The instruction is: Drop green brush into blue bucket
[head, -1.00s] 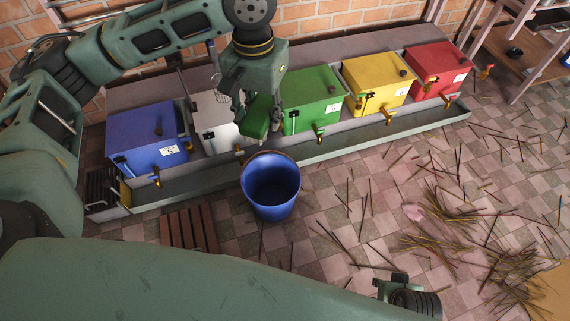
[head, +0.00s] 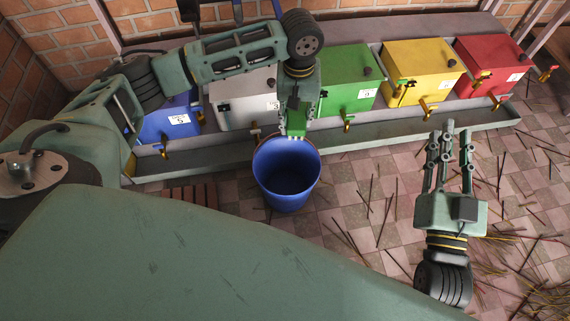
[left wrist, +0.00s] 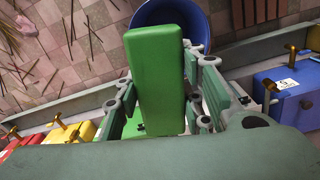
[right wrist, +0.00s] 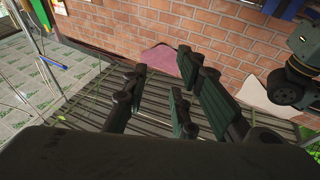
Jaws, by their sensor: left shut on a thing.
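The green brush (left wrist: 155,75) is a long green block held between the fingers of my left gripper (left wrist: 168,112). In the head view the left gripper (head: 297,128) points down at the back rim of the blue bucket (head: 288,185), with part of the brush just visible between its fingers. The bucket stands upright on the floor, and its visible inside looks empty. In the left wrist view the bucket (left wrist: 197,14) is partly hidden behind the brush. My right gripper (head: 448,155) is open and empty, to the right of the bucket.
Loose sticks (head: 380,215) litter the tiled floor on the right.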

